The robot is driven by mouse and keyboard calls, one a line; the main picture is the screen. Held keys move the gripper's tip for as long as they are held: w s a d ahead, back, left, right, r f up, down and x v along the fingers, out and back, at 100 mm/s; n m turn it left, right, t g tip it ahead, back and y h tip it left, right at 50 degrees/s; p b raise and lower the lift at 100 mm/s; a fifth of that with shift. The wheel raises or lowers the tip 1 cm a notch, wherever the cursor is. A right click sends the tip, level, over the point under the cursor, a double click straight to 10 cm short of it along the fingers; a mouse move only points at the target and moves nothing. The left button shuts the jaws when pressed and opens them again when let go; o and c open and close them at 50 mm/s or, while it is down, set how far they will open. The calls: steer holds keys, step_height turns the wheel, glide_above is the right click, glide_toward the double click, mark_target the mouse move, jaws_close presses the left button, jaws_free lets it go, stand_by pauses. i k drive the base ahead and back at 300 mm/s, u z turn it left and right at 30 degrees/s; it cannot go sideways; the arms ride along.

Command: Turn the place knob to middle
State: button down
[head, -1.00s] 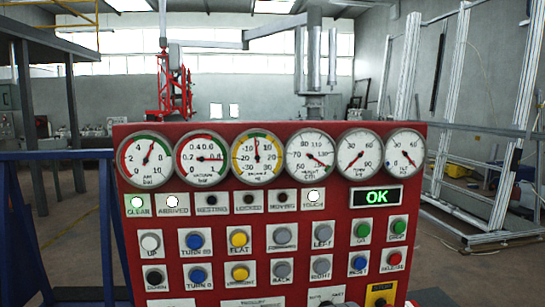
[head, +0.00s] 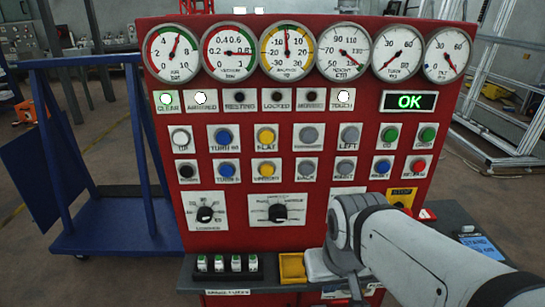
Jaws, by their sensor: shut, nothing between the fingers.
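The red control panel (head: 150,140) faces me in the head view. Two black rotary knobs on white plates sit in its lower part: a left knob (head: 205,214) and a right knob (head: 278,212). Their small lettering is too blurred to tell surely which is the place knob, or exactly where each pointer stands. My pale arm (head: 430,255) comes in from the lower right and bends in front of the panel, right of the right knob. My gripper's fingers do not show. The arm covers the panel's lower right part.
Above the knobs are several coloured push buttons, lamps and round gauges. The CLEAR, ARRIVED and TOUCH lamps are lit, and a display (head: 409,102) reads OK. A ledge with small switches (head: 227,264) and a yellow tray (head: 291,268) lies below. A blue frame cart (head: 105,225) stands left.

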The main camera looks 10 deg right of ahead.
mark_target(278, 213)
steer(key=z, duration=0.25)
steer(key=k, duration=1.35)
steer(key=u, duration=0.65)
steer(key=i, duration=1)
steer(key=z, duration=0.05)
